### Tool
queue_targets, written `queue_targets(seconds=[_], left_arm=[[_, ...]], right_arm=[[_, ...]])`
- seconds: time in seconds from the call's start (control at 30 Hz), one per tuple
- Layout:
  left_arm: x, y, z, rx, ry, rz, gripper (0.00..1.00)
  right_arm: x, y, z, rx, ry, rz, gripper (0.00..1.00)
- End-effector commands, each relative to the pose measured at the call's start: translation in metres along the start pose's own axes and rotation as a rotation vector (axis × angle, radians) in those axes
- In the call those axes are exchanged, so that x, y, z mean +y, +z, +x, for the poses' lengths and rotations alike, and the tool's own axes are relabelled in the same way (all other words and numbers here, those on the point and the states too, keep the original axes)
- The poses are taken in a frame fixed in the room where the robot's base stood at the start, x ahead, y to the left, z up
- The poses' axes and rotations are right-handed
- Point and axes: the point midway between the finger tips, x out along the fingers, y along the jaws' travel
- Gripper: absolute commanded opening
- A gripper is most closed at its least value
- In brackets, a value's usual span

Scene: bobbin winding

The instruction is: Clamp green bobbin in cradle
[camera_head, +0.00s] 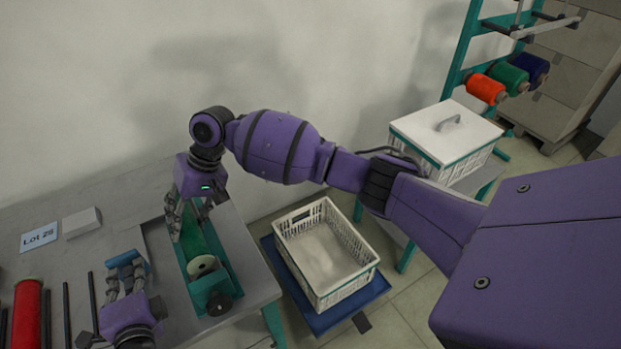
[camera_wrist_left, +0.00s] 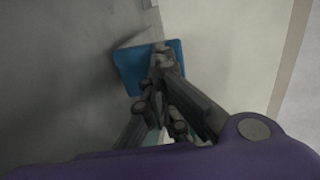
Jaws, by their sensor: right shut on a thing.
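The green bobbin (camera_head: 207,240) lies along the teal cradle (camera_head: 222,273) on the table. A pale round end (camera_head: 203,266) faces the cradle's near end, where a dark round knob (camera_head: 219,303) sits. My right gripper (camera_head: 188,222) reaches down over the bobbin's far part and is shut on it, hiding that end. I cannot tell whether the bobbin is clamped. My left gripper (camera_head: 124,279) is left of the cradle, its fingers at a blue object (camera_head: 127,258). The blue object (camera_wrist_left: 133,68) also shows behind the fingertips (camera_wrist_left: 161,62) in the left wrist view; the grip is unclear.
A red bobbin (camera_head: 27,315) and dark rods (camera_head: 66,315) stand at the table's left. A Lot card (camera_head: 39,236) and white block (camera_head: 82,223) lie behind. An empty white crate (camera_head: 325,250) stands right of the table. A lidded crate (camera_head: 445,135) and bobbin rack (camera_head: 461,60) are farther off.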

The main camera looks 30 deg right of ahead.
Motion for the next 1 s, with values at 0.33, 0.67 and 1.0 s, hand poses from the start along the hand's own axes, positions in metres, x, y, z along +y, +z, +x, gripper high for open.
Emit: queue_targets(seconds=[0.33, 0.67, 1.0], left_arm=[[0.0, 0.0, 0.0, 0.0, 0.0, 0.0, 0.0], [0.0, 0.0, 0.0, 0.0, 0.0, 0.0, 0.0], [0.0, 0.0, 0.0, 0.0, 0.0, 0.0, 0.0]], right_arm=[[0.0, -0.001, 0.002, 0.003, -0.001, -0.003, 0.07], [0.004, -0.001, 0.01, 0.002, -0.001, -0.003, 0.07], [0.012, -0.001, 0.025, 0.002, -0.001, -0.003, 0.07]])
